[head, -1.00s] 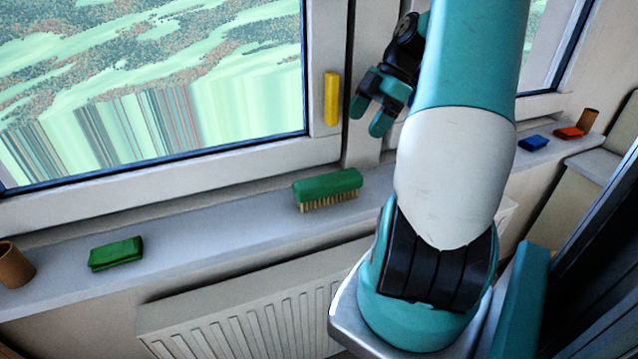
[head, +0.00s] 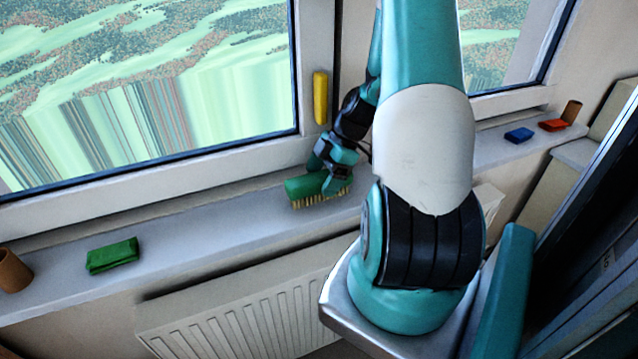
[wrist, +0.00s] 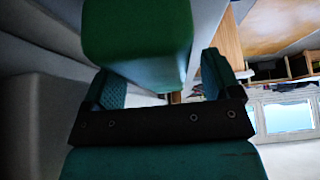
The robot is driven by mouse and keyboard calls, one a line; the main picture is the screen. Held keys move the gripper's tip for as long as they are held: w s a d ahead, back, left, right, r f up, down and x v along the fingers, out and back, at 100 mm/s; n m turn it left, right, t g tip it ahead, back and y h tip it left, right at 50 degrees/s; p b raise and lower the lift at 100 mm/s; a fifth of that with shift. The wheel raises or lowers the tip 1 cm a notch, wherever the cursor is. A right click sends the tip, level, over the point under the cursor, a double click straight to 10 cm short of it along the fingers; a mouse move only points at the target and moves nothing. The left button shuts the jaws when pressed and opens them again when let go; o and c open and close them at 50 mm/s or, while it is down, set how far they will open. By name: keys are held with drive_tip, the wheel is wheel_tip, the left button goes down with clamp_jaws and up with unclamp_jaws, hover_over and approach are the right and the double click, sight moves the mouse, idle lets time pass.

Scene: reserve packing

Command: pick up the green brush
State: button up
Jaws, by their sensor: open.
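The green brush (head: 303,188) lies bristles down on the grey window sill, left of my arm. My gripper (head: 331,180) is at the brush's right end in the head view and hides part of it. In the wrist view, the brush's green body (wrist: 138,35) reaches in between the two fingers of my gripper (wrist: 165,85). The fingers are apart, one on each side of the brush. I cannot tell whether either finger touches it.
A green folded cloth (head: 112,256) and a brown cup (head: 13,270) are on the sill at left. A blue item (head: 519,135), an orange-red item (head: 552,125) and another brown cup (head: 571,111) are at right. A yellow handle (head: 320,97) is on the window frame; a radiator (head: 230,318) is below.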

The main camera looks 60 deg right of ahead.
drive_tip(key=shift+x, duration=0.85)
drive_tip(key=c, duration=1.1)
drive_tip(key=shift+c, duration=0.2)
drive_tip(key=shift+r, duration=0.2)
